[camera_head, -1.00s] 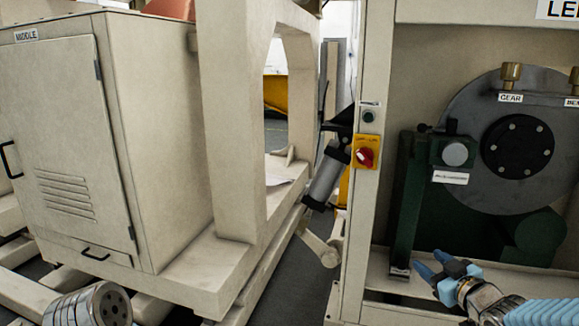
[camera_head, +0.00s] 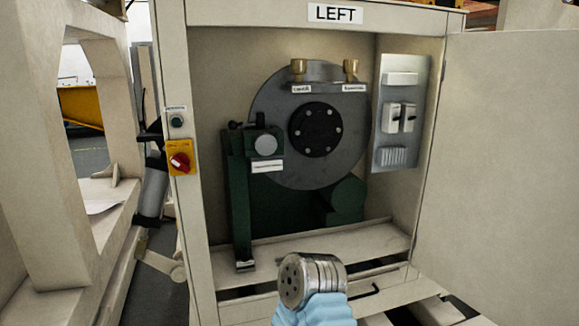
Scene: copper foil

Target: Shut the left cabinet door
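The left cabinet (camera_head: 388,15), marked LEFT, stands open in the middle of the head view. Its door (camera_head: 510,170) is a plain beige panel at the right, swung wide outward from the cabinet's right side. The door's top right and far edge run out of the picture. A metal joint with a blue covering, part of one of my arms, shows at the bottom centre in front of the cabinet's lower edge. No gripper fingers show, so neither gripper is in view.
Inside the cabinet are a grey disc (camera_head: 270,115), a green machine body (camera_head: 240,200) and a switch panel (camera_head: 402,75). A red rotary switch on a yellow plate (camera_head: 180,158) sits on the left post. A beige frame (camera_head: 50,180) stands at the left.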

